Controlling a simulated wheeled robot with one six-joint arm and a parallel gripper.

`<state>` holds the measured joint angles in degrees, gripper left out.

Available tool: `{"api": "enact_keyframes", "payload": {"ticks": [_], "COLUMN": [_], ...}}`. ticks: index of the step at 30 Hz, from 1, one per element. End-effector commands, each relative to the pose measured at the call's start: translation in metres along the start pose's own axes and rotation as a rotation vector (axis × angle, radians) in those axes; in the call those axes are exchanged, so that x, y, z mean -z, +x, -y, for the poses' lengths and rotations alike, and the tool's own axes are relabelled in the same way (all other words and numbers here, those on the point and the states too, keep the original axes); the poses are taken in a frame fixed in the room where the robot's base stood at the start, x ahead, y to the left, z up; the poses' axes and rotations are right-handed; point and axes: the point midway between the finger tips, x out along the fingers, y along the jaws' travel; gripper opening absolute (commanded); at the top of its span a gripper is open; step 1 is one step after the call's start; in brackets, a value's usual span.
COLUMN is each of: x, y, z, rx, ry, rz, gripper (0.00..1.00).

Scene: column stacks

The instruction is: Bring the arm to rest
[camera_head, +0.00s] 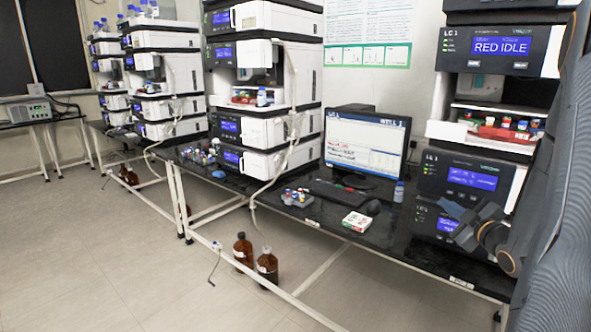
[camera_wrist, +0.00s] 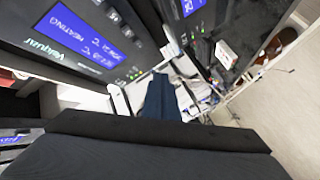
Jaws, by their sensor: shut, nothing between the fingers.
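My arm (camera_head: 560,180) rises along the right edge of the head view, close to the camera. My gripper (camera_head: 464,220) shows as a dark grey shape in front of the lower modules of the right-hand LC 1 stack (camera_head: 470,175). In the wrist view my gripper (camera_wrist: 160,98) is a narrow dark-blue form at the centre. It is shut with nothing between the fingers. A large dark part of my arm fills the bottom of the wrist view. A module with a blue "HEATING" screen (camera_wrist: 75,32) is close at upper left there.
The black bench (camera_head: 330,215) carries a monitor (camera_head: 367,142), a keyboard (camera_head: 335,193), a small white-and-red box (camera_head: 357,222) and a vial rack (camera_head: 297,197). More instrument stacks (camera_head: 265,90) stand to the left. Brown bottles (camera_head: 267,265) stand on the floor under the bench. Open floor (camera_head: 130,270) lies at front left.

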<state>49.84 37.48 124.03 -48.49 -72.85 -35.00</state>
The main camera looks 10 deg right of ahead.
Motion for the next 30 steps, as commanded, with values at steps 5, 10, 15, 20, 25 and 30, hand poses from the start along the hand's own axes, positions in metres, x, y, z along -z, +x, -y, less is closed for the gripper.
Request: {"api": "enact_keyframes", "payload": {"ticks": [5, 10, 15, 20, 25, 30], "x": [0.019, 0.05, 0.085, 0.124, 0.167, 0.196], "y": [0.016, 0.021, -0.009, -0.067, -0.15, -0.215], "z": [0.025, 0.08, 0.144, 0.205, 0.261, 0.292], "rx": [0.072, 0.2, 0.322, 0.436, 0.553, 0.63], "ry": [0.054, 0.179, 0.322, 0.451, 0.554, 0.616], "rz": [0.097, 0.317, 0.564, 0.804, 1.058, 1.238], "gripper": [0.0, 0.0, 0.0, 0.0, 0.0, 0.0]}}
